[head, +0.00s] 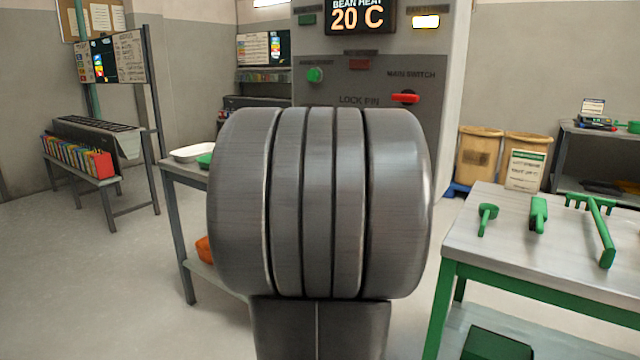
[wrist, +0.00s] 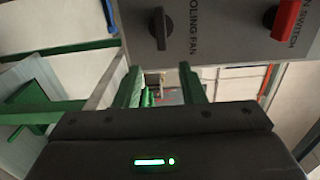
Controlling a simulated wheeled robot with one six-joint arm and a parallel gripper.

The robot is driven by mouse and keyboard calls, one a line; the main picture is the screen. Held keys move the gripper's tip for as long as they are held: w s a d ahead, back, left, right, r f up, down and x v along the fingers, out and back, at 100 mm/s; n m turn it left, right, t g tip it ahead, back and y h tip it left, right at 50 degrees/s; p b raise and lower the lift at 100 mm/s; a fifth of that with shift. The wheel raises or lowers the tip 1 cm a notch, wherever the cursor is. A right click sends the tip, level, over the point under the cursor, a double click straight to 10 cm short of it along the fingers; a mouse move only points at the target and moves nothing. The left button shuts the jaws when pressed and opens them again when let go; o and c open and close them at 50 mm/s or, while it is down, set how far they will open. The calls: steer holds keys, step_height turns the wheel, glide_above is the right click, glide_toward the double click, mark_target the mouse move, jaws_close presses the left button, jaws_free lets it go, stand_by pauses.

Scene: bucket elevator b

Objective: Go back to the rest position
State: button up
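My gripper (wrist: 162,88) shows in the wrist view with its two green fingers apart and nothing held between them. Its fingers are near the lower edge of a grey control panel (wrist: 222,38); I see no contact. A black cooling fan knob (wrist: 157,28) and a red main switch (wrist: 286,20) are on that panel. In the head view my grey arm links fill the middle and hide my gripper. Behind them stands the grey machine front (head: 385,50), with a display reading 20 C (head: 358,17), a green knob (head: 315,75) and the red main switch (head: 405,97).
A green-framed table (head: 560,270) with several green tools stands at the right. A grey table (head: 180,170) with a white tray (head: 192,153) is left of my arm. Two tan bins (head: 480,155) stand behind right. Open floor (head: 90,270) lies at the left.

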steer(key=x, duration=1)
steer(key=shift+d+r+b, duration=0.1)
steer(key=shift+b, duration=0.2)
steer(key=n+p, duration=0.1)
steer(key=n, duration=0.1)
steer(key=r+n+p, duration=0.1)
steer(key=n, duration=0.1)
steer(key=n+p, duration=0.2)
steer(key=shift+s+a+r, duration=0.1)
steer(key=shift+a+r, duration=0.05)
steer(key=shift+a, duration=0.15)
